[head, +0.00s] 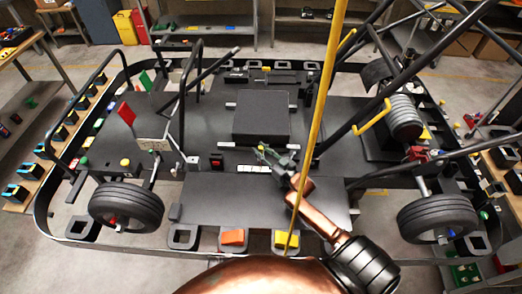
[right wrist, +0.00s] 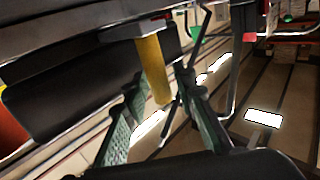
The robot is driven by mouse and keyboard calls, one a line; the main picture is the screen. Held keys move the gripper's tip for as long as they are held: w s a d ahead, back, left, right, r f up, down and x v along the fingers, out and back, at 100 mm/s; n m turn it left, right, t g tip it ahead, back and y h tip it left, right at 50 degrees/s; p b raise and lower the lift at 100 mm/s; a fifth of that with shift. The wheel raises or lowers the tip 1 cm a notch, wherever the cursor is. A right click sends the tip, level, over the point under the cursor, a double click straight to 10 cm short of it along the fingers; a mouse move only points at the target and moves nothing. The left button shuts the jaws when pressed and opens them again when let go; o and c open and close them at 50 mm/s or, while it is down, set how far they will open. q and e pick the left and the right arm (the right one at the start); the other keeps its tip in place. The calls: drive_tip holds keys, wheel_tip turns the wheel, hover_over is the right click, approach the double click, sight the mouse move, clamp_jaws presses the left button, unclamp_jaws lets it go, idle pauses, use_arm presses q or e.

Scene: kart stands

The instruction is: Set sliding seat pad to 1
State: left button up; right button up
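The seat pad (head: 262,113) looks like a dark, flat square block in the middle of the kart floor. A pale strip with small marks (head: 253,168) lies just in front of it; I cannot read the marks. My right gripper (head: 272,153) is at the pad's front edge, right of the strip. In the right wrist view its green-grey fingers (right wrist: 156,122) stand apart. A yellow bar (right wrist: 153,68) shows beyond and partly between them; I cannot tell whether they touch it. A large dark slab (right wrist: 65,100) fills the left, probably the pad. My left gripper is out of view.
A thin yellow pole (head: 321,105) rises close to my right arm. Dark frame tubes (head: 400,80) slant across the right side. Wheels (head: 126,205) stand at the front corners, and a low rail rings the kart. The flat plate in front of the pad (head: 215,198) is mostly clear.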

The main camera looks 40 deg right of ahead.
clamp_jaws()
idle(0.4)
drive_tip(key=shift+s+d, duration=0.7)
drive_tip(key=shift+d, duration=0.2)
drive_tip(key=shift+s+d, duration=0.65)
drive_tip(key=shift+d, duration=0.25)
drive_tip(key=shift+o, duration=1.3)
unclamp_jaws()
drive_tip(key=shift+s+d, duration=0.1)
drive_tip(key=shift+s, duration=0.05)
drive_tip(key=shift+o, duration=0.3)
drive_tip(key=shift+a, duration=0.2)
drive_tip(key=s+d, duration=0.1)
drive_tip(key=s, duration=1)
drive_tip(key=shift+s+d, duration=0.15)
drive_tip(key=shift+s, duration=0.2)
